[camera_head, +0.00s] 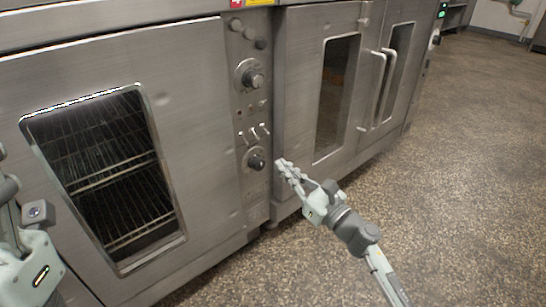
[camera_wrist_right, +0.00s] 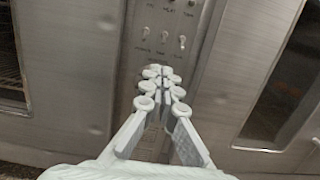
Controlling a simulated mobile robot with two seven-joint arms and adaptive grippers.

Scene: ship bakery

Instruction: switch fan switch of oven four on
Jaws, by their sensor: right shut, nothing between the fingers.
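A steel oven control panel (camera_head: 252,95) stands between an oven door on the left and a double-door oven on the right. Its small toggle switches (camera_head: 254,133) sit between an upper black knob (camera_head: 253,79) and a lower black knob (camera_head: 256,163). The right wrist view shows several toggles (camera_wrist_right: 164,41) with labels too small to read, so I cannot tell which is the fan switch. My right gripper (camera_head: 284,167) is shut and empty, right of the lower knob in the head view. In the wrist view its fingertips (camera_wrist_right: 160,73) appear below the toggles and hide the panel there.
The left oven door (camera_head: 195,130) has a window with wire racks behind it. Vertical door handles (camera_head: 379,90) stick out from the right oven. The speckled floor (camera_head: 455,170) is clear on the right. My left arm (camera_head: 28,265) shows at the left edge.

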